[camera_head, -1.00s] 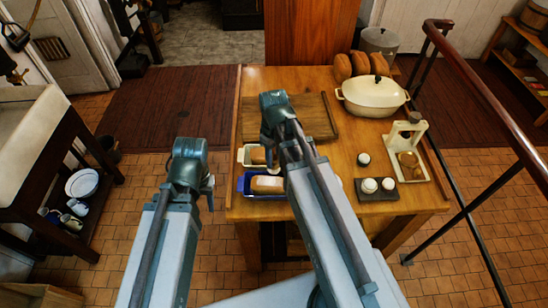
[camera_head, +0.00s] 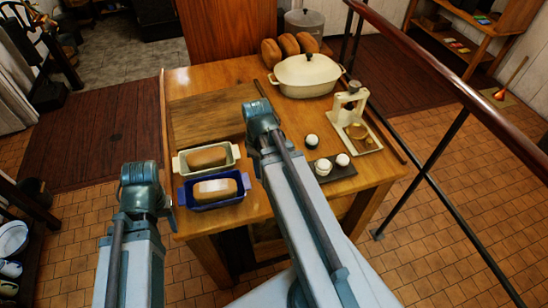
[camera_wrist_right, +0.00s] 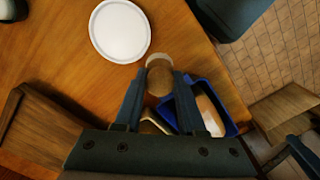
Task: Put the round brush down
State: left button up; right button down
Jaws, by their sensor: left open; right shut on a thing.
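My right gripper (camera_head: 262,118) is above the work table (camera_head: 190,85), seen from behind in the head view. In the right wrist view its fingertips (camera_wrist_right: 162,84) are shut on the round brush (camera_wrist_right: 159,76), a brownish round piece with a pale rim.
A blue loaf tin (camera_head: 207,205) and a cream loaf tin (camera_head: 234,152) stand left of my right arm. A white round plate (camera_wrist_right: 120,31) lies beyond the brush. A cream casserole (camera_head: 306,77), a press (camera_head: 352,110) and a dark tray (camera_head: 344,172) stand to the right.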

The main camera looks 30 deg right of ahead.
jog(key=w+d+f, duration=0.1)
jog(key=w+d, duration=0.2)
jog(key=w, duration=0.1)
jog(key=w+d+f+b, duration=0.1)
jog(key=w+d, duration=0.3)
jog(key=w+d+f+b, duration=0.1)
jog(key=w+d, duration=0.3)
jog(key=w, duration=0.1)
jog(key=shift+f, duration=0.1)
pick_arm(q)
notch_tip(320, 180, down, 7)
jog(key=b, duration=0.3)
jog(key=shift+w+d+r+b, duration=0.15)
jog(key=shift+w+d+b, duration=0.15)
jog(key=shift+d+b, duration=0.15)
pick_arm(e)
notch_tip(320, 180, down, 4)
jog(key=shift+s+a+r, duration=0.1)
jog(key=shift+s+r, duration=0.05)
jog(key=shift+r, duration=0.05)
jog(key=shift+f, duration=0.1)
jog(key=c, duration=0.5)
grip_release()
